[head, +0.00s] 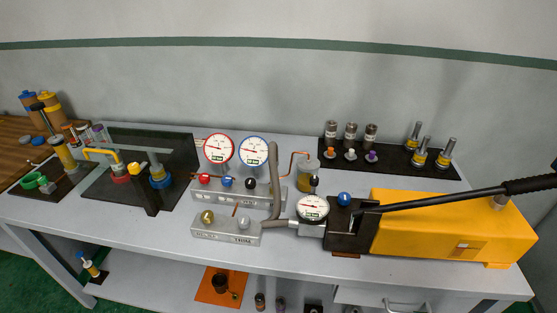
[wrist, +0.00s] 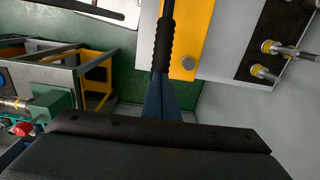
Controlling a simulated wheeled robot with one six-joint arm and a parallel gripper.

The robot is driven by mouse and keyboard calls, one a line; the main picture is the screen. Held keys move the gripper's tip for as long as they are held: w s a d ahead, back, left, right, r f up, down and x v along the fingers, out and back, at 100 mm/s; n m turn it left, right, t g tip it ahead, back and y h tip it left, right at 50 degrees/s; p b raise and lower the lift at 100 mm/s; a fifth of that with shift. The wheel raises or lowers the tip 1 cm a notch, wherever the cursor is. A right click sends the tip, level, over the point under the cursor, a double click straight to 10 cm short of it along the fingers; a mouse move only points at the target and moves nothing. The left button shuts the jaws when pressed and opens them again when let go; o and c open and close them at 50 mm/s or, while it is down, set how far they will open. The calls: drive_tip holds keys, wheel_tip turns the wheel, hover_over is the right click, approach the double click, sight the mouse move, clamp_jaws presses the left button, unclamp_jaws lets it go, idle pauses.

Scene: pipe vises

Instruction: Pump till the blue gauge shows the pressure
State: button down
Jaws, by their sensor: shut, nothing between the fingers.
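The blue-rimmed gauge (head: 253,150) stands upright on the grey manifold beside the red-rimmed gauge (head: 219,148). Their needles are too small to read. The yellow hand pump (head: 440,228) sits at the right of the table, with a white-faced gauge (head: 312,208) on its hose side. Its black lever (head: 440,200) slants up to the right, ending in a ribbed grip. In the wrist view the pump's lever grip (wrist: 163,45) points towards my gripper (wrist: 162,78). My blue fingers are together at the grip's end; whether they touch it I cannot tell.
Red, blue and black knobs (head: 228,182) line the manifold, with a second block (head: 225,230) in front. Capped jars and metal fittings stand on a black mat (head: 395,158) behind the pump. In the wrist view a green-topped frame (wrist: 60,80) stands at left.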

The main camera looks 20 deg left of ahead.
sight(556, 182)
drive_tip(key=shift+w+d+f+b, duration=0.1)
drive_tip(key=shift+d+f+b, duration=0.2)
drive_tip(key=shift+f, duration=0.7)
drive_tip(key=shift+s+d+f+b, duration=0.15)
drive_tip(key=shift+f+b, duration=0.25)
drive_tip(key=shift+f, duration=0.6)
drive_tip(key=shift+w+d+f+b, duration=0.15)
drive_tip(key=shift+d+f+b, duration=0.2)
drive_tip(key=shift+f, duration=0.75)
